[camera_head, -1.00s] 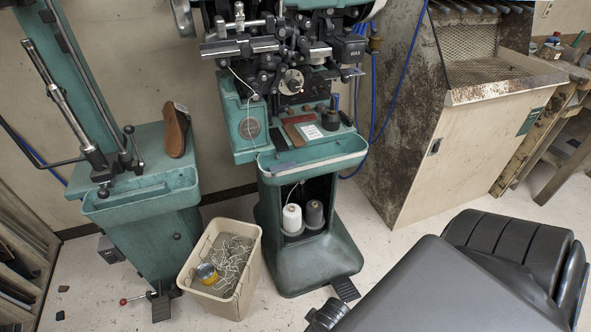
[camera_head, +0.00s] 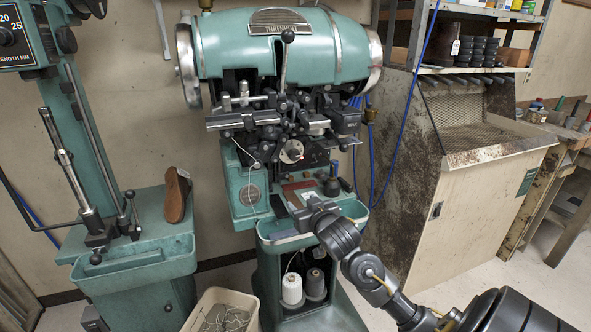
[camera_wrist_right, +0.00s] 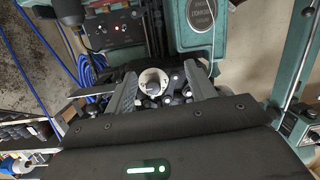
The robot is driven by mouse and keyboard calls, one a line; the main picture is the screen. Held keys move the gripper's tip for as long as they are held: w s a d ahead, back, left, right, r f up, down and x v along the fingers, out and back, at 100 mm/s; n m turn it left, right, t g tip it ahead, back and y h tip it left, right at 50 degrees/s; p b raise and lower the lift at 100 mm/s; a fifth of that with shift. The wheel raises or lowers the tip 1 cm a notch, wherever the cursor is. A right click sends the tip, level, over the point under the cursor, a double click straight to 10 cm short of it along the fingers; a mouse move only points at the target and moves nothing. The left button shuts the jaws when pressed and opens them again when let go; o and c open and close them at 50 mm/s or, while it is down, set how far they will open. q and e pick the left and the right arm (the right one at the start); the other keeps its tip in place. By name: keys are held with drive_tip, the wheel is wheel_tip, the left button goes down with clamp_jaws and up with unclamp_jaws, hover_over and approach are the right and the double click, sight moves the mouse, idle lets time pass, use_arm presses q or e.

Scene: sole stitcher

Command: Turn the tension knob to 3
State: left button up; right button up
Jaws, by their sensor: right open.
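A round pale dial (camera_head: 291,151) with a dark centre, apparently the tension knob, sits on the front of the green stitching machine (camera_head: 280,50). In the right wrist view, the pale dial (camera_wrist_right: 153,76) appears between the two fingers. Its numbers and setting are too small to read. My right gripper (camera_head: 314,208) is in front of the machine, lower than the dial and apart from it. In the wrist view, the gripper (camera_wrist_right: 160,82) has its fingers spread with nothing held. My left gripper is out of view.
A beige bin (camera_head: 222,312) is at the front. Thread cones (camera_head: 292,288) sit under the machine's tray. A rusty cabinet (camera_head: 470,210) and blue hoses (camera_head: 400,120) are at right.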

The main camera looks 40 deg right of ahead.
drive_tip(key=m+t+h, duration=0.1)
drive_tip(key=t, duration=0.1)
approach(295, 155)
drive_tip(key=s, duration=0.1)
drive_tip(key=p+x, duration=0.1)
drive_tip(key=x, duration=0.8)
drive_tip(key=shift+a, duration=0.15)
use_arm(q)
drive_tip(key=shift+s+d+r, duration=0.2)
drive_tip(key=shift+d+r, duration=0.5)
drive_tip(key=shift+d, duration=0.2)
use_arm(e)
drive_tip(key=shift+w+d+f, duration=0.1)
drive_tip(key=shift+w+d, duration=0.15)
drive_tip(key=shift+w, duration=0.4)
drive_tip(key=shift+c, duration=0.2)
drive_tip(key=shift+p, duration=0.3)
drive_tip(key=c, duration=0.9)
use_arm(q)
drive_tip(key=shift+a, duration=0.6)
